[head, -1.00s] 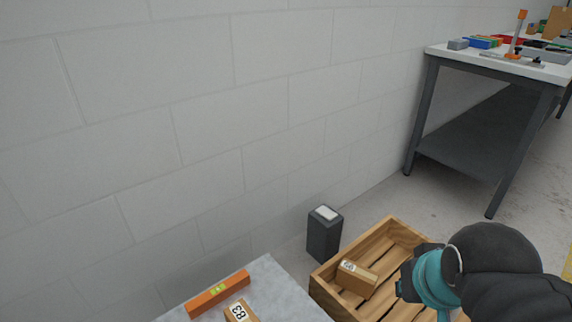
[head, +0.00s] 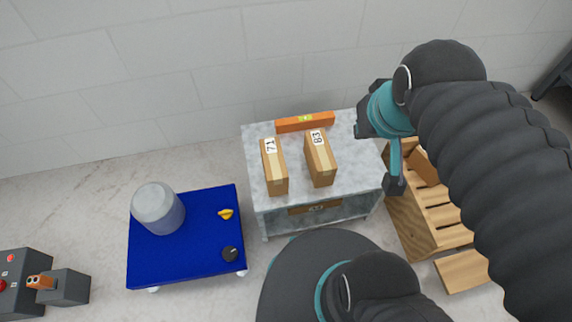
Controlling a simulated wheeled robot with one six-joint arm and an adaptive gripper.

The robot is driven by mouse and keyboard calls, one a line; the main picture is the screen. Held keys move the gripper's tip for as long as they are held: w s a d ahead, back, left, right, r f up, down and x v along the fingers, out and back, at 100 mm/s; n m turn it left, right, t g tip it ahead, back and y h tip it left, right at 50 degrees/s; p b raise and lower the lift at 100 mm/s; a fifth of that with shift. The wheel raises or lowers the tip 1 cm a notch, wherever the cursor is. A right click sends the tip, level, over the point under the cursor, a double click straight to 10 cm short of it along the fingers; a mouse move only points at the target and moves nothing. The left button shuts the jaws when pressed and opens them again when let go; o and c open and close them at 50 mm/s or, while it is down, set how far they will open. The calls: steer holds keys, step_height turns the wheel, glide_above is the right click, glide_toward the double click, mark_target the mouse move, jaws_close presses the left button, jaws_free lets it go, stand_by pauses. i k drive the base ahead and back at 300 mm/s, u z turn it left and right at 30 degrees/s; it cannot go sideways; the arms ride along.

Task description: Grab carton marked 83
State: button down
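The carton marked 83 (head: 322,165) is a tan box with a white label, standing on the grey top of a small table (head: 355,170). A similar carton marked 71 (head: 274,170) stands to its left, with a narrow gap between them. My gripper (head: 366,112) is to the right of carton 83, near the table's back right, apart from it. The arm and teal wrist hide most of it, so its opening cannot be made out. I see nothing held.
An orange level (head: 304,122) lies behind the cartons. Another carton (head: 314,208) is on the lower shelf. A wooden crate (head: 410,225) with a carton is at right, partly hidden by my arm. A blue cart (head: 185,255) with a grey canister (head: 157,207) stands left.

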mark_target(321, 161)
steer(key=z, duration=2.1)
steer(key=k, duration=1.3)
steer(key=u, duration=0.1)
